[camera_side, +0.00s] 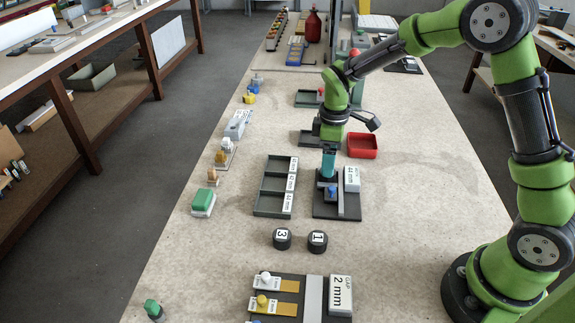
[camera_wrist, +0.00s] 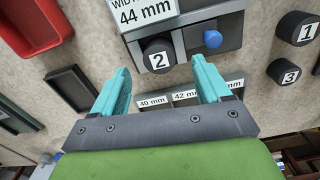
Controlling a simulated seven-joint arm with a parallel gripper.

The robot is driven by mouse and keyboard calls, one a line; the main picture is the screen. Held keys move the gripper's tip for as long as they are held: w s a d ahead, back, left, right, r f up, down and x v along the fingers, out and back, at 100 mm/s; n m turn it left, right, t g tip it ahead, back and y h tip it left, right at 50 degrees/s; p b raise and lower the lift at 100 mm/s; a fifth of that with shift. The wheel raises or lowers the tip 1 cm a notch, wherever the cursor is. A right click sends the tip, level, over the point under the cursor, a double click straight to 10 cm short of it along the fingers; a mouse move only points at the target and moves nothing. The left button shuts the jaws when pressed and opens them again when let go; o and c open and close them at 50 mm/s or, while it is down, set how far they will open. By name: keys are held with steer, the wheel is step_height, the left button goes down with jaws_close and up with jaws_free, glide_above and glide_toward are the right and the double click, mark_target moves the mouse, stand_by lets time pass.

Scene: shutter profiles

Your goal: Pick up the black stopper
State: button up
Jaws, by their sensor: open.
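A black stopper marked 2 (camera_wrist: 154,46) shows in the wrist view at the edge of a dark fixture with a "44 mm" sign (camera_wrist: 148,14). My gripper (camera_wrist: 162,64) is open, and its teal fingers are spread on either side of the stopper's line, with no visible grip on it. In the side view my gripper (camera_side: 328,176) is low over the fixture (camera_side: 322,212), and I cannot make out stopper 2 there. Two more black stoppers, marked 3 (camera_side: 282,239) and 1 (camera_side: 317,241), stand on the bench nearer the camera; they also show at the right of the wrist view.
A blue knob (camera_wrist: 212,39) is on the fixture beside stopper 2. A dark tray with several size labels (camera_side: 258,187) lies left of the fixture, and a red tray (camera_side: 362,153) lies behind it. A "2 mm" gap fixture (camera_side: 313,300) is at the front. Bench right of the stoppers is clear.

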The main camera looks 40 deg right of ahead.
step_height(320, 180, down, 4)
steer(key=shift+r, duration=0.15)
steer(key=c, duration=1.2)
steer(key=shift+r, duration=0.1)
